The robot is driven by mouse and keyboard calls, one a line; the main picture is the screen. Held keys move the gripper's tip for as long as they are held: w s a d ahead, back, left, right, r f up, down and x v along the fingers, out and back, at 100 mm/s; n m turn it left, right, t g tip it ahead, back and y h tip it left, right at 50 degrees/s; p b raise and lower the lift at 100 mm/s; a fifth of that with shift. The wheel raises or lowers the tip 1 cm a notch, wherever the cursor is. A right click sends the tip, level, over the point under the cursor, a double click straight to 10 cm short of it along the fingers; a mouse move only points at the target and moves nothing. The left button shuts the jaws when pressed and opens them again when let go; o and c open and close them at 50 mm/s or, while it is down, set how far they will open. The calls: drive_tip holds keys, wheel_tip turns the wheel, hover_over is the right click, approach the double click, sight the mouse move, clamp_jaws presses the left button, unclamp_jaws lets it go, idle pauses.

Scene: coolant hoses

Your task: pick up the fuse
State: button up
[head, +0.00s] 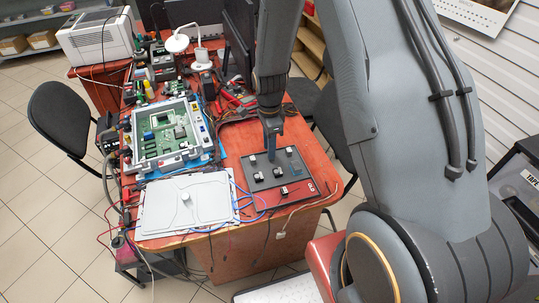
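My gripper (271,152) points straight down over a dark board (267,186) near the front right of the red-brown table. Its blue-grey fingers look narrow and close together; whether they are open, shut or holding something is too small to tell. Several small parts sit on the board around the fingertips. Black-and-white ones are at the left (258,177), in the middle (278,172) and at the front (284,190); a grey one (289,151) is at the back right. I cannot tell which of them is the fuse. The fingers hide part of the board behind them.
A pale grey cover plate (186,204) with a raised knob lies left of the board. Behind it, an open housing holds a green circuit board (167,134). Blue and red cables run between plate and board. Tools and cables crowd the table behind. A black chair (62,122) stands left.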

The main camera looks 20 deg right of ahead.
drive_tip(key=shift+f+p, duration=0.3)
drive_tip(key=shift+f, duration=1)
clamp_jaws()
drive_tip(key=shift+r, duration=0.1)
wheel_tip(320, 180, up, 10)
drive_tip(key=b, duration=0.2)
drive_tip(key=shift+b, duration=0.35)
